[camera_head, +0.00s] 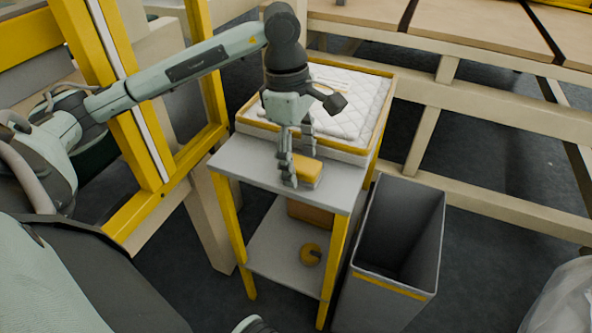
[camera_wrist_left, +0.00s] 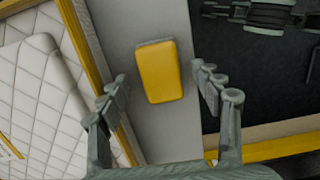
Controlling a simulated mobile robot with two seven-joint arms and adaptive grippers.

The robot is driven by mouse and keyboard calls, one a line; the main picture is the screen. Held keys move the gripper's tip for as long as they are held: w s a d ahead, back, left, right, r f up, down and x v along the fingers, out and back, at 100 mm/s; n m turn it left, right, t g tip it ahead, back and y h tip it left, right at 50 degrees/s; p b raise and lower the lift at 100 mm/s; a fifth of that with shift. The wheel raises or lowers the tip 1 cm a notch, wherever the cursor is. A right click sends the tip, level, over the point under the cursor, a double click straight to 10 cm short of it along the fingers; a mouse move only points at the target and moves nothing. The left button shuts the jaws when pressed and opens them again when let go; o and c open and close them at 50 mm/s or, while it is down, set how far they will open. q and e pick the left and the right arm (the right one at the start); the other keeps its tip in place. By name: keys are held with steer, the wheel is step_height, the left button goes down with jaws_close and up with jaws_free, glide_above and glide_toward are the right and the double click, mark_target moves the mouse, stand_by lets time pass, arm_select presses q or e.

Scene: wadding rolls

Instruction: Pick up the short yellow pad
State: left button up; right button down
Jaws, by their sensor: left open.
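The short yellow pad (camera_head: 307,172) lies on the grey top of a small stand (camera_head: 245,165). In the left wrist view the pad (camera_wrist_left: 160,72) shows whole, with a grey edge at one end. My left gripper (camera_head: 292,180) points down over the stand top, at the pad. In the left wrist view its two fingers (camera_wrist_left: 160,92) are spread apart, with the pad between and beyond their tips. Nothing is held in it. In the head view a finger hides part of the pad. My right gripper is not in view.
A wooden-edged tray with white quilted wadding (camera_head: 365,100) stands behind the pad. A tall grey bin (camera_head: 395,240) stands right of the stand. A yellow roll (camera_head: 311,254) lies on the lower shelf. Yellow posts (camera_head: 115,100) rise at left.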

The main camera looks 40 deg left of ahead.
arm_select(q)
steer(key=shift+d+f, duration=0.2)
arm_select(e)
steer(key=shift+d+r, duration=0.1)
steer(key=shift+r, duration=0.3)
arm_select(q)
steer(key=shift+c, duration=0.4)
steer(key=c, duration=1.2)
steer(key=shift+r, duration=0.1)
